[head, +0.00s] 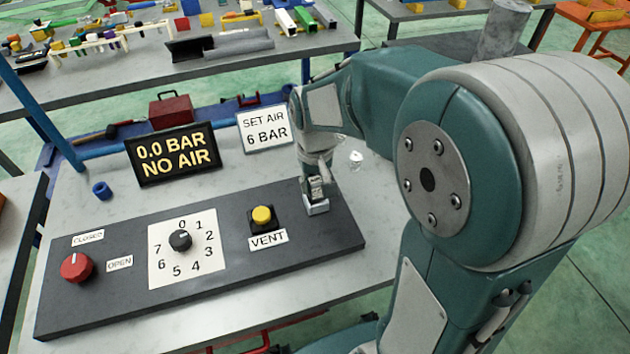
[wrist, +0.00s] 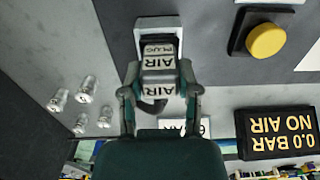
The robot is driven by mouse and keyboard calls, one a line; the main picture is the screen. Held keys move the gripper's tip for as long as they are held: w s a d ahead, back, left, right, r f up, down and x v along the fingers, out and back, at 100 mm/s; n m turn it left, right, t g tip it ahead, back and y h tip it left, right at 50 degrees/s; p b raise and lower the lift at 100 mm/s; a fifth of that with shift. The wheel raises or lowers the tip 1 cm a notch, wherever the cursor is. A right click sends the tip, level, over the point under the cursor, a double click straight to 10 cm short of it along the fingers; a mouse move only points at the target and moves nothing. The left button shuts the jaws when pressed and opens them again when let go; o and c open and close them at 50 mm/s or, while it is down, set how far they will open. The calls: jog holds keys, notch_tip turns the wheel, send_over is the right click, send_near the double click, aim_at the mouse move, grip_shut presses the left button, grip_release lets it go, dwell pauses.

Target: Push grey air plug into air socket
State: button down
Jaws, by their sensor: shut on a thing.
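My gripper (wrist: 160,72) is shut on the grey air plug (wrist: 160,63), a small block with AIR labels, held between its two fingers. The plug is at the near side of the air socket (wrist: 174,22), a pale-edged housing at the panel's end. The plug appears lined up with the socket and against it or very close; I cannot tell how deep it sits. In the head view, my gripper (head: 316,183) points down over the socket (head: 317,207) at the right end of the dark panel. The fingers and plug partly hide the socket there.
The dark panel (head: 120,305) carries a red knob (head: 76,267), a numbered dial (head: 180,240) and a yellow VENT button (head: 262,215). A black display (head: 173,153) reads 0.0 BAR NO AIR. A sign (head: 265,129) reads SET AIR 6 BAR. Several small clear fittings (wrist: 87,88) stand beside the panel.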

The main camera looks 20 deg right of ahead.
jog(key=shift+c, duration=1.7)
grip_release()
notch_tip(320, 180, up, 11)
jog(key=shift+r, duration=0.1)
jog(key=s+t, duration=0.5)
jog(key=s, duration=0.9)
jog(key=shift+s+r+t, duration=0.15)
jog(key=shift+r+t, duration=0.1)
jog(key=shift+t, duration=0.05)
